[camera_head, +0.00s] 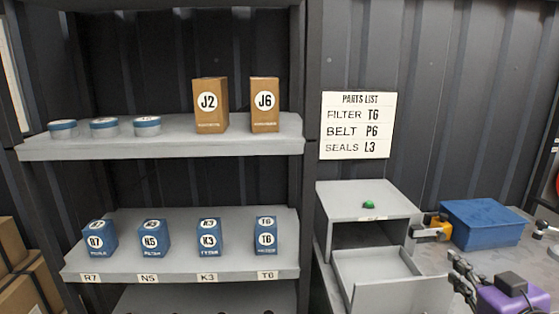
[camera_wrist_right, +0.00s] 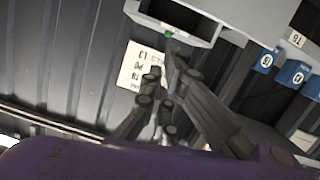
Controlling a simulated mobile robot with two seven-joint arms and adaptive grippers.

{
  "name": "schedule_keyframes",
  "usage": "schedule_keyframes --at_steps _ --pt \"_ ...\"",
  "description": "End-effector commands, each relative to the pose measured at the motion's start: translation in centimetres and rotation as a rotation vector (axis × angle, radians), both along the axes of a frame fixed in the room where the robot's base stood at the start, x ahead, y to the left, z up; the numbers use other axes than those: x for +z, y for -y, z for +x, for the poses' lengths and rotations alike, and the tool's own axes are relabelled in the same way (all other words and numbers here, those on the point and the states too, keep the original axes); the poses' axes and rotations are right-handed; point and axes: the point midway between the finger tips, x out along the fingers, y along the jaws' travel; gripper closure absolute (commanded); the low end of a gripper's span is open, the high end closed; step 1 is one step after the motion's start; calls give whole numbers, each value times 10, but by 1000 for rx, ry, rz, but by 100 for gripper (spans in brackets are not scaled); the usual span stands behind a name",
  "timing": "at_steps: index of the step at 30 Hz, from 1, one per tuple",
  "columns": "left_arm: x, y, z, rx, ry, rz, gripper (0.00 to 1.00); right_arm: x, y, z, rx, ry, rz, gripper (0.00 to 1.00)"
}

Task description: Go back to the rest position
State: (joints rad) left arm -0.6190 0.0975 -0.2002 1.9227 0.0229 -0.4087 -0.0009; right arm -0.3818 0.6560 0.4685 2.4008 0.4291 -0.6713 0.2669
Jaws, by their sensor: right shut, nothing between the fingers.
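My right gripper (camera_head: 458,268) is at the lower right of the head view, with dark fingers and a purple body, beside the open drawer. In the right wrist view its fingers (camera_wrist_right: 162,88) are shut with nothing between them. The grey cabinet (camera_head: 365,200) stands to its left, and its drawer (camera_head: 378,267) is pulled out and looks empty. The cabinet also shows in the right wrist view (camera_wrist_right: 215,18), upside down. My left gripper is not in view.
A blue bin (camera_head: 482,224) and a small orange-and-black item (camera_head: 436,227) lie on the worktop behind my right gripper. A shelf rack at left holds blue filter boxes (camera_head: 209,238), brown boxes (camera_head: 264,105) and round tins (camera_head: 147,126). A parts list (camera_head: 357,126) hangs above the cabinet.

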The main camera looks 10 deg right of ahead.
Motion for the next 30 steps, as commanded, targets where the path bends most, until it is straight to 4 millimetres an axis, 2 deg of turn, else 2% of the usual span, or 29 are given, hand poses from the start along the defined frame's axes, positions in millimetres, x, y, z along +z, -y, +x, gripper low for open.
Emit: schedule_keyframes --at_steps 1,5,8,9,12,15,18,21,24,27,30 --pt "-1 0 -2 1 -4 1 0 -32 2 -2 -10 -34 -3 100" --pt "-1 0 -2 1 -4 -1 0 -108 -2 -11 -19 -121 -26 100" --pt "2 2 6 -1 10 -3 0 -175 -18 -27 -14 -201 -29 100" --pt "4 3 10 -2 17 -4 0 -203 -28 -35 -9 -235 -27 100" --pt "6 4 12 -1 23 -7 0 -268 -62 -60 13 -318 -15 100" --pt "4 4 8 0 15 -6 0 -325 -106 -87 45 -395 8 100" --pt "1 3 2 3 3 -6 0 -369 -154 -115 78 -459 44 100" --pt "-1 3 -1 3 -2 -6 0 -399 -198 -138 101 -510 91 100" --pt "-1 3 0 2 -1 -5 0 -415 -231 -155 114 -544 139 100" --pt "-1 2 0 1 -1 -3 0 -421 -250 -163 116 -559 175 100" --pt "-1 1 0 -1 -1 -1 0 -423 -255 -169 110 -567 189 100"
